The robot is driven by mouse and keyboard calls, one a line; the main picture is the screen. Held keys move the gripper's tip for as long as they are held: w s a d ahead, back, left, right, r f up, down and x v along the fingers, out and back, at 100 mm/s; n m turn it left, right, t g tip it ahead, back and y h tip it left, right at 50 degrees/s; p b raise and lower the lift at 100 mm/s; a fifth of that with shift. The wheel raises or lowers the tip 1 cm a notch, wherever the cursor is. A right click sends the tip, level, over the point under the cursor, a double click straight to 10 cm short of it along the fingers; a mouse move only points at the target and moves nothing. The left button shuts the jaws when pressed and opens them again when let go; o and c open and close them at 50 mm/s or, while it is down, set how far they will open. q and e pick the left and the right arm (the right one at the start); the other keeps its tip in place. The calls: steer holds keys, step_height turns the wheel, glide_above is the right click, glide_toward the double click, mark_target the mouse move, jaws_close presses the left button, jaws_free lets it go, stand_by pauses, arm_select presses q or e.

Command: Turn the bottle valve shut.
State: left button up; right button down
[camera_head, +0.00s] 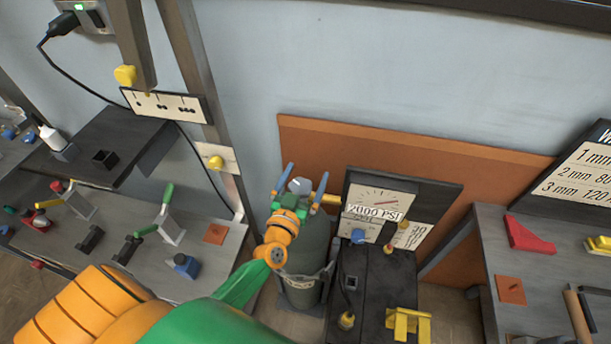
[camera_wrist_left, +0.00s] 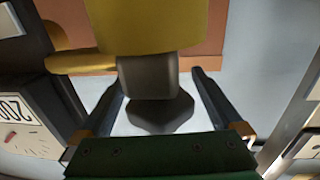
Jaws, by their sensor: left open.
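The dark green gas bottle (camera_head: 304,258) stands upright against the wall in the head view. Its valve has a grey faceted knob (camera_head: 300,186) at the top, and a yellow stub (camera_head: 331,200) points right toward the gauge. My left gripper (camera_head: 304,172) is at the bottle top, open, with its two blue fingers on either side of the knob. In the left wrist view, the dark grey knob (camera_wrist_left: 160,112) lies between the spread fingers (camera_wrist_left: 158,80), with gaps showing on both sides. Beyond it is the yellow valve body (camera_wrist_left: 145,25). My right gripper is not in view.
A pressure gauge panel (camera_head: 374,204) marked 2000 PSI stands just right of the bottle, above a dark cabinet (camera_head: 372,272). A grey bench (camera_head: 203,262) with several levers is at left, another bench (camera_head: 484,232) at right. An orange-brown board (camera_head: 430,158) backs the bottle.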

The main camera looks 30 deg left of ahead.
arm_select(q)
steer(key=shift+s+r, duration=0.1)
steer(key=shift+s, duration=0.15)
steer(key=c, duration=1.3)
steer(key=shift+c, duration=0.2)
steer(key=shift+d+f+m+h+b, duration=0.2)
steer(key=shift+m+h+b, duration=0.45)
steer(key=shift+h, duration=0.35)
steer(key=m+g+h+b, duration=0.1)
steer(key=m+h+b, duration=0.1)
steer(key=h+b, duration=0.1)
steer(key=d+m+h+b, duration=0.1)
steer(key=m+h+b, duration=0.1)
steer(key=b, duration=0.4)
steer(key=m+g+h+b, duration=0.1)
steer(key=m+h+b, duration=0.2)
steer(key=h+b, duration=0.1)
steer(key=shift+s+d+f+g+h, duration=0.2)
steer(key=shift+f+g+h, duration=0.1)
steer(key=shift+h, duration=0.3)
steer(key=shift+s+d+r+m+g+h+b, duration=0.15)
steer(key=shift+r+m+g+h+b, duration=0.3)
steer(key=shift+m+g+h, duration=0.35)
steer(key=shift+s+d+m+g+h+p, duration=0.1)
steer(key=shift+d+m+g+h+p, duration=0.05)
steer(key=shift+m+g+h, duration=0.5)
steer(key=shift+s+d+m+g+h+p, duration=0.15)
steer(key=shift+m+g+h, duration=0.25)
steer(key=shift+g+h, duration=0.35)
steer(key=shift+h, duration=0.3)
